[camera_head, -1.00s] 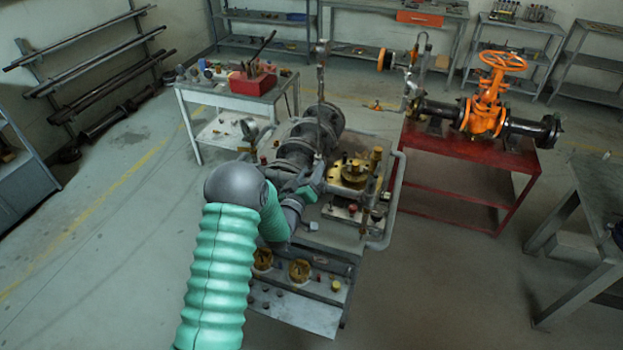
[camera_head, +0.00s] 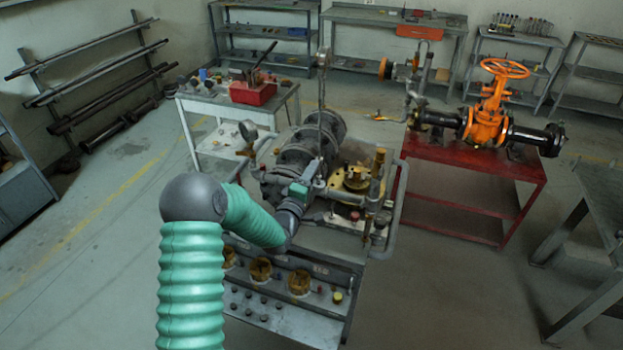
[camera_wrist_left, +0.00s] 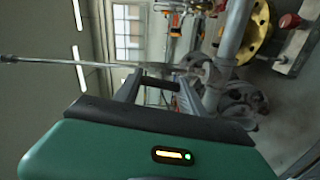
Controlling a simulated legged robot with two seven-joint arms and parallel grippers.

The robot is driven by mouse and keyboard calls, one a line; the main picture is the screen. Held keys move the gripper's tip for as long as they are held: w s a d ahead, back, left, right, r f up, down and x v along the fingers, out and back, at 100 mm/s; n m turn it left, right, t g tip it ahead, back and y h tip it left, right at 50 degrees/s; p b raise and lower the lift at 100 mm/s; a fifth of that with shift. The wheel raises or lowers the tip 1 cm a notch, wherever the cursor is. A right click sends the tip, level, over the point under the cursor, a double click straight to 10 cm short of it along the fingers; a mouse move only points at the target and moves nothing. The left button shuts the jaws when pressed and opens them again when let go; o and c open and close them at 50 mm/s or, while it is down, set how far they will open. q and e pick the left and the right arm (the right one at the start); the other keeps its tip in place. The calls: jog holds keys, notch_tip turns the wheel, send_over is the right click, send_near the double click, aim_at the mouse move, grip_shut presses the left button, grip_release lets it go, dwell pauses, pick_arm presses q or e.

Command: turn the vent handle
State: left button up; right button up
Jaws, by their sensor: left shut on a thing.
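The vent handle looks like a long thin metal lever (camera_head: 321,100), which stands upright over the grey pipe assembly in the head view. In the left wrist view the lever (camera_wrist_left: 60,61) runs in from the left edge to the fingertips. My left gripper (camera_head: 314,172) is beside the pipe, low on the lever. Its fingers (camera_wrist_left: 160,76) are shut on the lever in the wrist view. The exact contact is small and partly hidden in the head view. My right gripper is not in view.
A brass valve (camera_head: 356,178) and pipe flanges (camera_head: 325,130) sit close around the gripper on the grey bench. A pressure gauge (camera_head: 248,130) stands left of it. An orange handwheel valve (camera_head: 490,115) is on a red table (camera_head: 470,155) at right.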

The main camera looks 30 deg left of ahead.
pick_arm(q)
jog(key=shift+f+n, duration=0.2)
jog(key=shift+n, duration=0.2)
jog(key=o, duration=1.2)
jog(key=shift+c, duration=0.2)
jog(key=shift+o, duration=1)
jog(key=shift+a, duration=0.2)
jog(key=v, duration=1.6)
jog(key=shift+s, duration=0.35)
jog(key=shift+d, duration=0.15)
